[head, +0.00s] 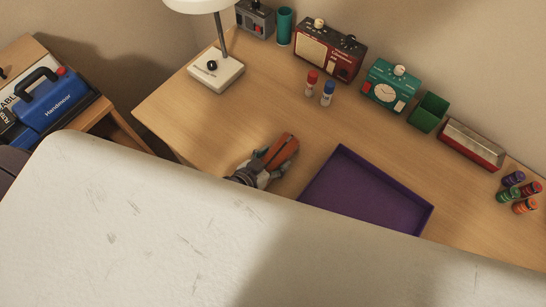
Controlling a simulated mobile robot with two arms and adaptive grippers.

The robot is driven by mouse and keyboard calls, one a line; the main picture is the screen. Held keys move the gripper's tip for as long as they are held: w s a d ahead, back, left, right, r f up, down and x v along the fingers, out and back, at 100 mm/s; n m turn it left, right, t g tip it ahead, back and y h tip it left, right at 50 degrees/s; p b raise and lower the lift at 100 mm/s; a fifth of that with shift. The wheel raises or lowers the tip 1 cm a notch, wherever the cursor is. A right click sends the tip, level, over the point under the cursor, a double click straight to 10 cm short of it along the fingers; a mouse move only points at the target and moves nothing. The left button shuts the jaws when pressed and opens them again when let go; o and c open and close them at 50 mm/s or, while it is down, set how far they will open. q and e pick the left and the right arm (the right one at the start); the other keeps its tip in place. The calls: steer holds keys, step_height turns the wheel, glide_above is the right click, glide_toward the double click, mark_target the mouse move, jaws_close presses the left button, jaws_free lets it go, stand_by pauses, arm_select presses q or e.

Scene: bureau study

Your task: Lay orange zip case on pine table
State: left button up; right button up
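The orange zip case (283,150) is a narrow orange-red piece over the middle of the pine table (210,118), left of the purple tray. My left gripper (266,168) has its grey fingers around the near end of the case and appears shut on it. I cannot tell whether the case touches the table top. The wrist behind the gripper is partly hidden by a large pale surface in the foreground. My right gripper is not in view.
A purple tray (392,180) lies right of the case. Red and blue markers (327,93) stand behind. A lamp (215,72), a red radio (329,50), a teal timer (390,83) and a green box (429,111) line the back. The table's left part is clear.

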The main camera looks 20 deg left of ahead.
arm_select(q)
steer(key=shift+o, duration=1.2)
steer(key=shift+r, duration=0.15)
steer(key=v, duration=1.2)
steer(key=shift+b, duration=0.3)
